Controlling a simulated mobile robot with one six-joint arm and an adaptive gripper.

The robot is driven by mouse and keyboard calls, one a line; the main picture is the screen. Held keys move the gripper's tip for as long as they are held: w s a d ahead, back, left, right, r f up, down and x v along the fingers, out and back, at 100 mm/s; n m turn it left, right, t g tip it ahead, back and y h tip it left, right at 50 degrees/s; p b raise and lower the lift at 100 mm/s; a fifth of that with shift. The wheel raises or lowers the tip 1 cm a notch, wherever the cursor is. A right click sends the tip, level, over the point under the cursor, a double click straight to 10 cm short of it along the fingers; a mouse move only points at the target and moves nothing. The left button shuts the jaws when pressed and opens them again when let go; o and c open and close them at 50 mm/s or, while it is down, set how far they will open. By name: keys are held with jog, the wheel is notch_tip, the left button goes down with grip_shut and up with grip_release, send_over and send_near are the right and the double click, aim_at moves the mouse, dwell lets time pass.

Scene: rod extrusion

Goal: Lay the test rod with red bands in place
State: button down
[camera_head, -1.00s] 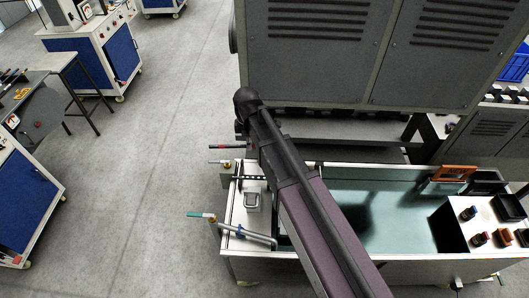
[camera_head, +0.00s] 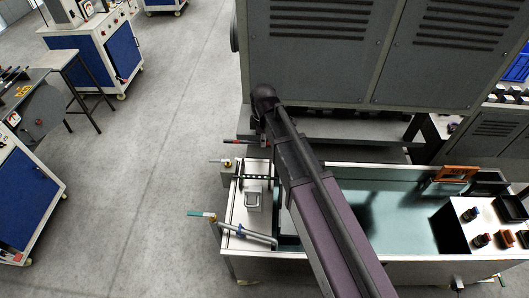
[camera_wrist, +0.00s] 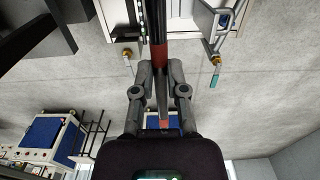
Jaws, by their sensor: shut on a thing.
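The dark test rod with red bands (camera_wrist: 159,55) runs lengthwise through the middle of the wrist view. My gripper (camera_wrist: 161,72) is shut on it, one finger on each side, and a red band shows between the fingers. In the head view a red-banded rod end (camera_head: 232,141) sticks out left of my arm, above the left end of the water tank. The rest of the rod and my gripper are largely hidden there by my arm. Whether the rod touches any support cannot be told.
The tank's white left deck (camera_head: 237,210) carries a small grey fitting (camera_head: 253,199) and a bent pipe (camera_head: 250,236) with a teal handle. A large grey machine cabinet (camera_head: 315,75) stands behind. An orange-brown piece (camera_head: 456,173) sits on the tank's far rim.

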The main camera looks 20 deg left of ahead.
jog(key=w+a+f+t+b, duration=0.1)
jog(key=w+f+b, duration=0.5)
jog(key=f+b, duration=0.4)
jog(key=w+a+f+t+b, duration=0.1)
jog(key=w+a+f+b, duration=0.1)
jog(key=w+f+b, duration=0.4)
notch_tip(320, 180, down, 5)
jog(key=b, duration=0.5)
jog(key=shift+s+f+b, duration=0.1)
jog(key=shift+f+b, duration=4.25)
jog(key=shift+b, duration=0.1)
jog(key=c, duration=0.6)
grip_release()
